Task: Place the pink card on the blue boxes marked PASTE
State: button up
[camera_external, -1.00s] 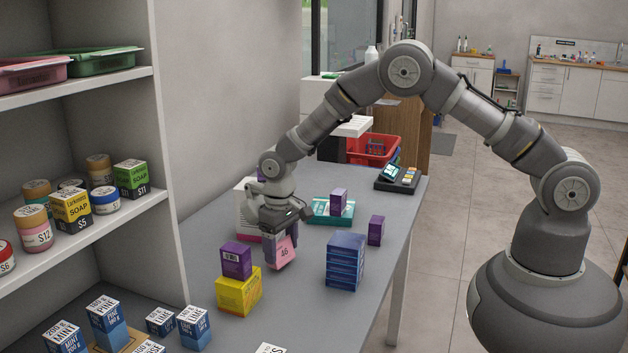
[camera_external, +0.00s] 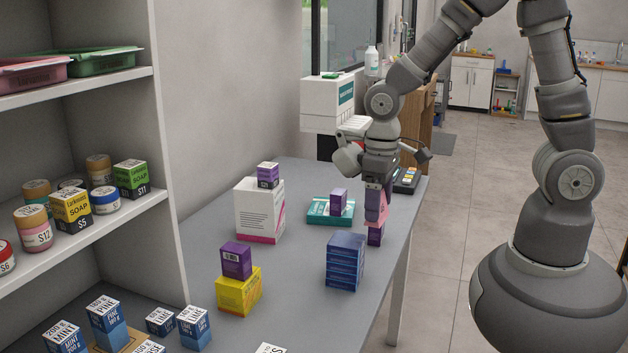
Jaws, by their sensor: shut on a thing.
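The pink card (camera_external: 382,208) is held in my gripper (camera_external: 376,212), which is shut on it and points down. The fingers hide part of the card, and its number is not readable now. The gripper is above and in front of a small purple box (camera_external: 376,238) near the table's right edge; I cannot tell whether they touch. A stack of blue boxes (camera_external: 345,264) stands in front and to the left of the gripper. Its top is bare. Any PASTE mark on it is too small to read.
A teal box (camera_external: 322,216) with a purple box (camera_external: 338,201) lies left of my gripper. A white box (camera_external: 258,212) stands farther left. A yellow box (camera_external: 238,294) bears a purple box (camera_external: 236,260). The card terminal (camera_external: 407,182) is behind. Grey table (camera_external: 300,300) is clear around the blue stack.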

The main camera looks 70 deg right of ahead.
jog(key=s, duration=1)
send_over(347, 240)
notch_tip(347, 240, down, 2)
jog(key=shift+d+n, duration=0.1)
jog(key=shift+n, duration=0.2)
notch_tip(347, 240, down, 4)
jog(key=shift+w+r+b, duration=0.1)
jog(key=shift+r+b, duration=0.1)
jog(key=shift+b, duration=0.45)
jog(key=shift+r, duration=0.15)
jog(key=o, duration=0.6)
jog(key=shift+f, duration=0.2)
jog(key=o, duration=0.4)
jog(key=shift+c, duration=0.2)
jog(key=shift+o, duration=0.2)
